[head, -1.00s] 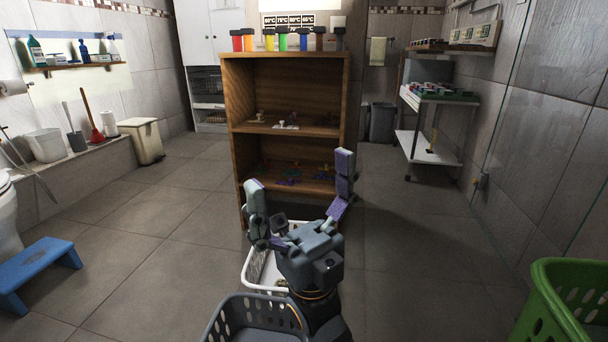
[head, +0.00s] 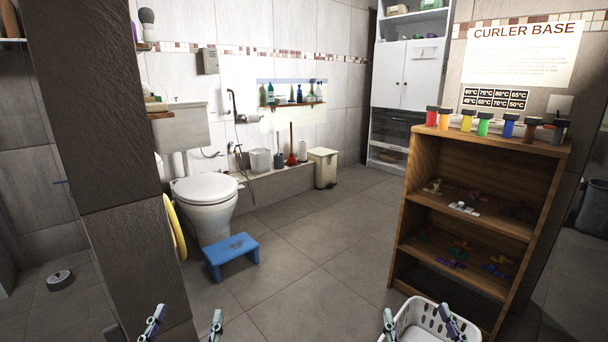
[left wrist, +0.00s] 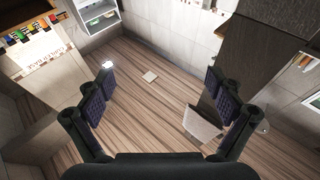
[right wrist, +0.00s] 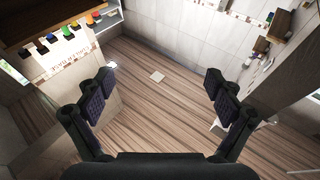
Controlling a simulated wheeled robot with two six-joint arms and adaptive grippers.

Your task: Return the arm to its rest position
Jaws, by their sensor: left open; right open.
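My left gripper (head: 186,324) shows at the bottom edge of the head view, left of centre. Only its fingertips are in that picture, spread wide with nothing between them. My right gripper (head: 420,324) shows at the bottom edge, right of centre, also spread and empty, with a white basket behind it. In the left wrist view my left gripper (left wrist: 158,88) has its two padded fingers wide apart. In the right wrist view my right gripper (right wrist: 158,90) looks the same. Both grippers point at a wood-plank surface, touching nothing. The arm links are outside the head view.
A wooden shelf (head: 570,170) with colored jars on top stands at the right. The white basket (head: 408,309) is before it. A dark pillar (head: 105,150) stands at the left. A blue stool (head: 230,254) and toilet (head: 205,190) are beyond it. The middle floor is clear.

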